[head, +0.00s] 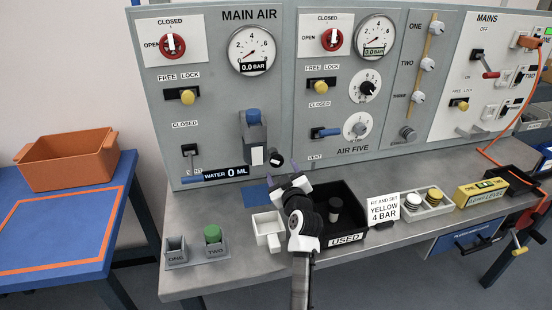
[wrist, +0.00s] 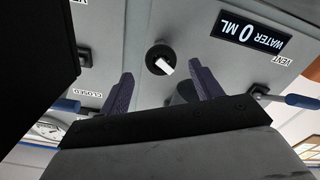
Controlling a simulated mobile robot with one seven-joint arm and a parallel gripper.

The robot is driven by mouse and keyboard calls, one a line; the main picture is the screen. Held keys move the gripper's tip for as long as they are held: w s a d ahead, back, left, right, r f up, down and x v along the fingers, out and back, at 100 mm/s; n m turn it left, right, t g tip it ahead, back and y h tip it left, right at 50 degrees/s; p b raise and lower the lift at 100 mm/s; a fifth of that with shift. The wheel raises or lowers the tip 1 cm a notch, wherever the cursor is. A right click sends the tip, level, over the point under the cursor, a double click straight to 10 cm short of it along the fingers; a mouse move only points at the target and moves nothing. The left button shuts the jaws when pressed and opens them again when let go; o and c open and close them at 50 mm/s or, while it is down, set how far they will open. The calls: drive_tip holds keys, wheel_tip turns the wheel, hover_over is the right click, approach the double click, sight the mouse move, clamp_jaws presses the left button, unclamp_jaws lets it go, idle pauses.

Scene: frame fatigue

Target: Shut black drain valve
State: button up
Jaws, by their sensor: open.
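The black drain valve is a small round black knob with a white tab. In the wrist view the valve (wrist: 157,56) shows ahead of my fingers, near the middle between them, with its white tab slanting. In the head view the valve (head: 275,158) shows low on the MAIN AIR panel, just right of the grey filter body (head: 254,131) with its blue top. My gripper (head: 283,174) is just below and in front of it. Its purple fingers also show in the wrist view (wrist: 162,82), spread open and empty. No contact with the valve is visible.
The WATER 0 ML display (head: 226,173) and a blue vent lever (head: 191,179) are left of the valve. A black USED bin (head: 349,218) and a white tray (head: 267,230) stand on the bench near my arm. An orange bin (head: 68,160) sits on the blue table.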

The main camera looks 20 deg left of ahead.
sight(277, 163)
drive_tip(key=shift+p+x, duration=0.65)
drive_tip(key=shift+x, duration=2.45)
drive_tip(key=shift+c, duration=0.5)
drive_tip(key=c, duration=0.9)
drive_tip(key=shift+m, duration=0.3)
drive_tip(key=shift+f+m+b, duration=0.1)
drive_tip(key=shift+m+b, duration=0.45)
drive_tip(key=shift+m, duration=0.45)
drive_tip(key=m, duration=0.3)
drive_tip(key=shift+s+a+m, duration=0.1)
drive_tip(key=shift+m, duration=0.2)
drive_tip(key=m, duration=0.5)
drive_tip(key=shift+m, duration=0.3)
